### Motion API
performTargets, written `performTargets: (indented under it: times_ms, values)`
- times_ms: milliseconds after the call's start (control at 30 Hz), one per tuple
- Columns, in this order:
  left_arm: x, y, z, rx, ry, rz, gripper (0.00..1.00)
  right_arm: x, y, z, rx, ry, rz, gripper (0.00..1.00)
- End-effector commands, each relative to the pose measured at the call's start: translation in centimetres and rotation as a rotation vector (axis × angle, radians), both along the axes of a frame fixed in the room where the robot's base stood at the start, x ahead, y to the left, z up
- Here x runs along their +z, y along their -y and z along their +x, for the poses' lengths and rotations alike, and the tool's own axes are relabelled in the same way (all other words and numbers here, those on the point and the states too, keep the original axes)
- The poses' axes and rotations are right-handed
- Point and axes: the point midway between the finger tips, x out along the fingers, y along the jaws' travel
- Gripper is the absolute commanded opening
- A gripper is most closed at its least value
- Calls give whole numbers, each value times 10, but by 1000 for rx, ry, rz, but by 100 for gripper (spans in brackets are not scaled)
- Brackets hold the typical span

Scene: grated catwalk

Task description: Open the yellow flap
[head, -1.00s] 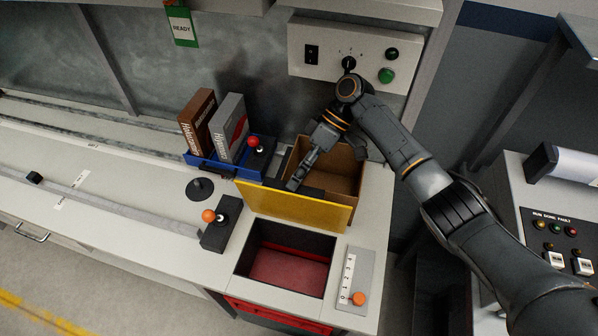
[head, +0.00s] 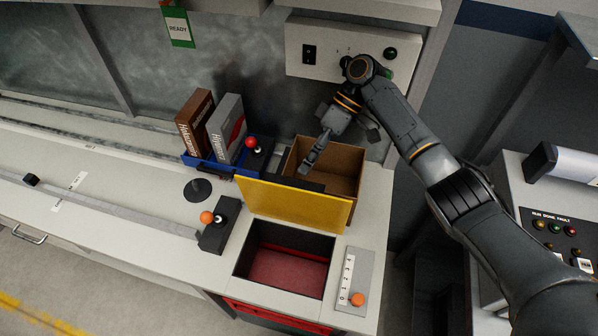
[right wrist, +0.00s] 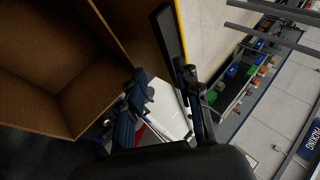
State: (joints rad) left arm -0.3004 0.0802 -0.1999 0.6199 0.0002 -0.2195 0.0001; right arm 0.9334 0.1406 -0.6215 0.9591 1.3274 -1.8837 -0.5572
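The yellow flap (head: 293,204) stands raised, leaning back, along the rear edge of an open bin with a red floor (head: 288,270). My right gripper (head: 306,170) is behind the flap's top edge, above the front of an open cardboard box (head: 346,160). In the right wrist view its two fingers (right wrist: 161,103) are apart with nothing seen held between them. The flap's dark back and thin yellow edge (right wrist: 183,22) show there near one finger; whether they touch I cannot tell. My left gripper is out of view.
A blue tray with two boxes (head: 225,130) and a red-knobbed lever (head: 251,142) stand left of the cardboard box. An orange-knobbed lever (head: 207,217) and a numbered slider (head: 357,299) flank the bin. A control panel (head: 310,33) hangs behind.

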Motion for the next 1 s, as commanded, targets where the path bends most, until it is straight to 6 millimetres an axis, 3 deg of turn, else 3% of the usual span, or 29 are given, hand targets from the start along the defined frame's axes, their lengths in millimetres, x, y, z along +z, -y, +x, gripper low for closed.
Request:
performTargets:
  times_ms: [100,333,1000]
  values:
    - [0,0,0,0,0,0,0,24,13,12,0,5,5,34]
    - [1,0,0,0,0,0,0,52,30,27,2,6,10,34]
    - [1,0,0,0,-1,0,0,60,34,30,4,6,14,34]
